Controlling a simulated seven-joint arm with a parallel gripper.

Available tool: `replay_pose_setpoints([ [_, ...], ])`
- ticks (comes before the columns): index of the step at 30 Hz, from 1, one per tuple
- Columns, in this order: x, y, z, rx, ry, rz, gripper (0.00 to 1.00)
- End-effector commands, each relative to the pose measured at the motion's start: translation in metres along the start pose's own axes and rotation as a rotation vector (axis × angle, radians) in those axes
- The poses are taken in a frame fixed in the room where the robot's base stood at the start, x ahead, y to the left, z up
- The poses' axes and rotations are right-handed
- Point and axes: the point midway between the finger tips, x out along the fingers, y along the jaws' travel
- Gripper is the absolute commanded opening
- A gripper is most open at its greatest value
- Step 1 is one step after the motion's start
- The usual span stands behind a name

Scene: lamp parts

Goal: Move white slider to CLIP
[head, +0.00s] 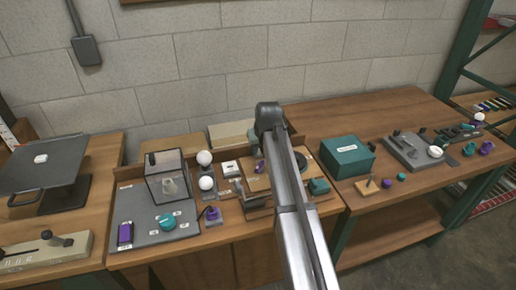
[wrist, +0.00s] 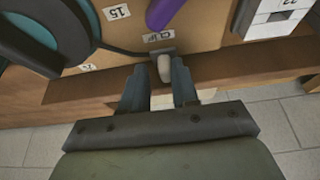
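In the wrist view the white slider (wrist: 164,68) is a small pale rounded block on a dark grey bracket at the edge of a wooden board (wrist: 205,30). The label CLIP (wrist: 158,37) is on the board just beyond the bracket. My gripper (wrist: 160,66) has its two fingers on either side of the white slider, with narrow gaps visible, so it looks open around it. Whether either finger touches the slider is hard to tell. In the head view my arm hides the gripper and the slider.
A teal round part (wrist: 35,35) with a dark cable is close on the left, and a purple part (wrist: 163,12) is beyond CLIP. In the head view a teal box (head: 347,158) and a glass case (head: 167,178) flank my arm.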

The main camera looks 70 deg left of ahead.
Motion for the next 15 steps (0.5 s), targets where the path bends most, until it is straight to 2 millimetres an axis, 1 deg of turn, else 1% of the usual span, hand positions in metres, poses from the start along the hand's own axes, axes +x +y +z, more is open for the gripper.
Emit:
replay_pose_setpoints([
  [1,0.0,0.0,-0.0003,0.0,0.0,0.0,0.34],
  [3,0.0,-0.0005,-0.0002,0.0,0.0,-0.001,0.4],
  [11,-0.0007,-0.0018,0.0001,0.0,0.0,-0.003,0.4],
  [15,-0.0089,-0.002,0.0004,0.0,0.0,-0.004,0.4],
])
